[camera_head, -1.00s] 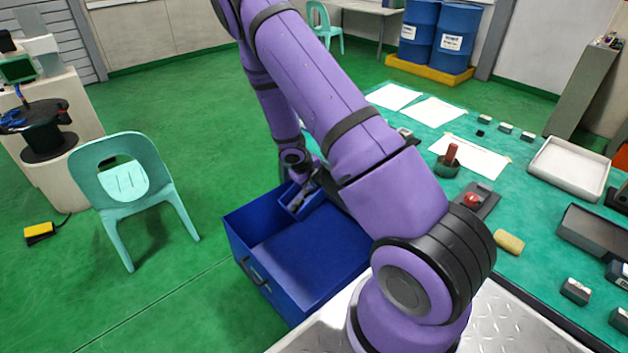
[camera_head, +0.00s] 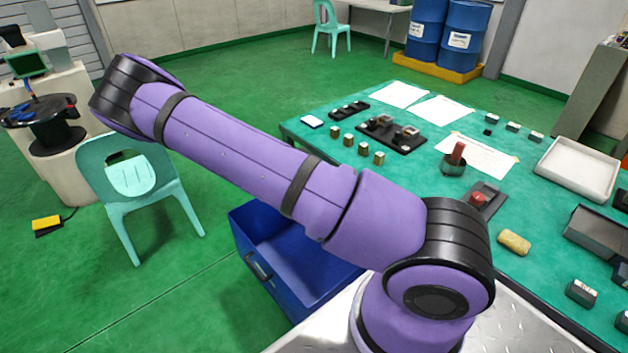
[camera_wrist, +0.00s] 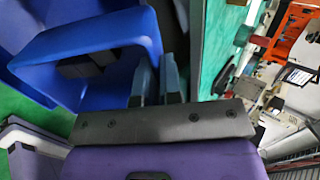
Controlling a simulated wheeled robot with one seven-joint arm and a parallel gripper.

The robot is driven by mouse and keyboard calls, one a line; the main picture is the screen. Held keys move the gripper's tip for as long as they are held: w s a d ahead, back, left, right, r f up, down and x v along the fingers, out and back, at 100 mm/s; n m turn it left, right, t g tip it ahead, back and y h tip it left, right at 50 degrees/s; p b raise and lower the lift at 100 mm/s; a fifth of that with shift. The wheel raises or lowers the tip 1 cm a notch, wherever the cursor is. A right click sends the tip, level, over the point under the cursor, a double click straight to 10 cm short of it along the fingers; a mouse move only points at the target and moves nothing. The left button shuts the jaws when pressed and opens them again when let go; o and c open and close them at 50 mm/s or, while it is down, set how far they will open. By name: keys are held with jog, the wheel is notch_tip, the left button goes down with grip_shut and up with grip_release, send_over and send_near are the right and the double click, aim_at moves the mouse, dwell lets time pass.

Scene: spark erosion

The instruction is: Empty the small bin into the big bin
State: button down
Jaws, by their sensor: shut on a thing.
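The big bin (camera_head: 262,262) is a deep blue box on the floor beside the table, with a dark handle on its front. My arm crosses in front of its right part, and the visible inside looks bare. The small bin (camera_wrist: 110,30) is bright blue and shows close up in the wrist view. My gripper (camera_wrist: 157,78) is shut on its right wall. Several dark grey blocks (camera_wrist: 92,63) show inside the small bin. It looks tilted, but how far I cannot tell. In the head view, my gripper and the small bin are hidden behind my arm.
A turquoise chair (camera_head: 135,185) stands left of the big bin. Green floor lies free between them.

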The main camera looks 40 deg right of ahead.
jog(key=a+h, duration=0.1)
jog(key=h, duration=0.1)
jog(key=a+f+h, duration=0.1)
jog(key=a+h, duration=0.2)
jog(key=h, duration=0.1)
jog(key=shift+a+f+h, duration=0.2)
jog(key=shift+f+h, duration=0.1)
jog(key=shift+f, duration=0.1)
jog(key=h, duration=0.1)
jog(key=a+f+h, duration=0.1)
jog(key=h, duration=0.1)
jog(key=shift+a+f+h, duration=0.15)
jog(key=shift+a+h, duration=0.15)
jog(key=shift+s+a+f+h, duration=0.1)
jog(key=shift+a+f+h, duration=0.2)
jog(key=shift+h, duration=0.4)
jog(key=shift+a+f+h, duration=0.15)
jog(key=shift+a+h, duration=0.25)
jog(key=shift+h, duration=0.3)
